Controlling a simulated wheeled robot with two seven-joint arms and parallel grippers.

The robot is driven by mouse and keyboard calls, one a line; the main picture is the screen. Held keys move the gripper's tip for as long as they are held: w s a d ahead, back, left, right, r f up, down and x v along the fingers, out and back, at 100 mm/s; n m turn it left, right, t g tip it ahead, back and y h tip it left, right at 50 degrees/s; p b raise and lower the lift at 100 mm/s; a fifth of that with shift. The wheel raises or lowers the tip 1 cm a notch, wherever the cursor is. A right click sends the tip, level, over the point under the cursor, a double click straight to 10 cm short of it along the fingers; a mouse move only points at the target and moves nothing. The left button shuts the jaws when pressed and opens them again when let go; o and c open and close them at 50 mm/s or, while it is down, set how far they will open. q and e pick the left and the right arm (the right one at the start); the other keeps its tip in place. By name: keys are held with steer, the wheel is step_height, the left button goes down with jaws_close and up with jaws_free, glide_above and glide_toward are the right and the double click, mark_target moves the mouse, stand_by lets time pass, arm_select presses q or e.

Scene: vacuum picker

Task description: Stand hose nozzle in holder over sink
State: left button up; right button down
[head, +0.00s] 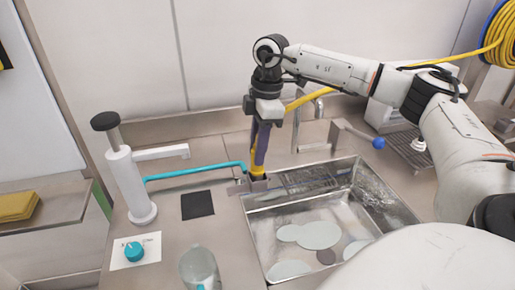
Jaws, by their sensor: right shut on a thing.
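My right gripper (262,132) points down above the back left corner of the sink (378,215) in the head view. It is shut on the hose nozzle (254,163), whose yellow part shows beside and below the fingers. The yellow hose (305,98) runs from behind the gripper to the right. The nozzle's lower end is at a small grey holder (258,184) by the sink's rim; I cannot tell whether it is inside it. The fingers hide much of the nozzle. My left gripper is not in view.
A white pump stand (128,185) with a blue tube (195,172) is left of the sink. A black pad (197,205), a teal knob (134,252) and a clear cup (199,268) are nearby. A tap lever with a blue knob (378,143) stands behind the sink.

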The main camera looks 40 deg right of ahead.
steer(key=shift+f, duration=0.25)
steer(key=c, duration=1.5)
jaws_free()
steer(key=shift+o, duration=0.2)
step_height(320, 180, up, 12)
steer(key=d, duration=0.1)
steer(key=shift+s+d+b, duration=0.15)
steer(key=shift+s+b, duration=0.15)
